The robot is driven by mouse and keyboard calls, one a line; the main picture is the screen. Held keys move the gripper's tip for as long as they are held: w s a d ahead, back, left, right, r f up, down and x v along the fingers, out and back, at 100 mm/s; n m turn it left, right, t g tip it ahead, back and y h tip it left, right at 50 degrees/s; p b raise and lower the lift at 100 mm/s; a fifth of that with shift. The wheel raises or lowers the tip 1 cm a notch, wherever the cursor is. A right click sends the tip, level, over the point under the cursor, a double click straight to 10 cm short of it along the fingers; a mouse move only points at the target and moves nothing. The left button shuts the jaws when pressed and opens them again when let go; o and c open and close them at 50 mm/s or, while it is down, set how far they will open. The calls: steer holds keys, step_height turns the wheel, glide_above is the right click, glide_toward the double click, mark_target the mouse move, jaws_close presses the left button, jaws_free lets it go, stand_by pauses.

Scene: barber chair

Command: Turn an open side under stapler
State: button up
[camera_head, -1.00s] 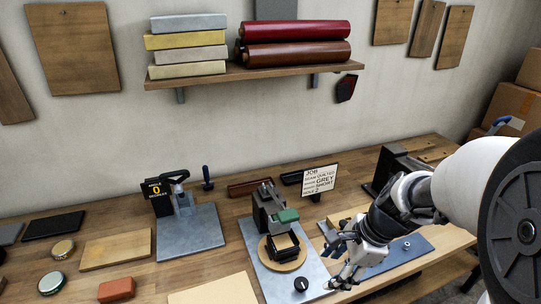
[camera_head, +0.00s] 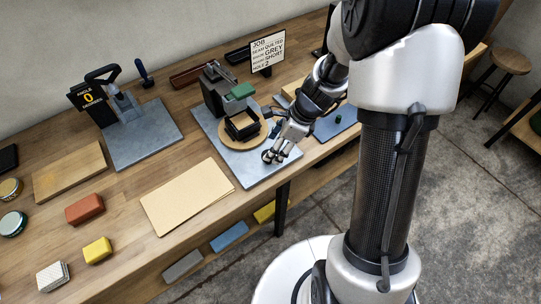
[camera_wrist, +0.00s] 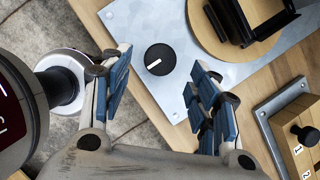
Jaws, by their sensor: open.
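The stapler (camera_head: 238,91), a dark upright machine with a green head, stands on a grey metal plate (camera_head: 208,126). Under its head is a round wooden turntable (camera_head: 228,135) bearing a black square frame (camera_head: 243,127) with an open middle; the frame's near part also shows in the wrist view (camera_wrist: 268,20). A black round knob with a white mark (camera_wrist: 158,59) sits at the plate's front edge. My gripper (camera_head: 271,155) is at the knob; in the wrist view its open blue-padded fingers (camera_wrist: 160,82) lie either side of it, apart from it. My fingers mostly hide the knob in the head view.
A blue-grey plate with a small knob (camera_head: 335,121) lies right of the stapler, beyond my arm. A job sign (camera_head: 267,52) stands behind. A tan sheet (camera_head: 187,194), a red block (camera_head: 84,208) and an angle gauge fixture (camera_head: 140,133) are to the left.

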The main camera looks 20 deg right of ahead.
steer(key=shift+b+x, duration=0.75)
steer(key=shift+x, duration=1.5)
steer(key=c, duration=1)
steer(key=shift+c, duration=0.2)
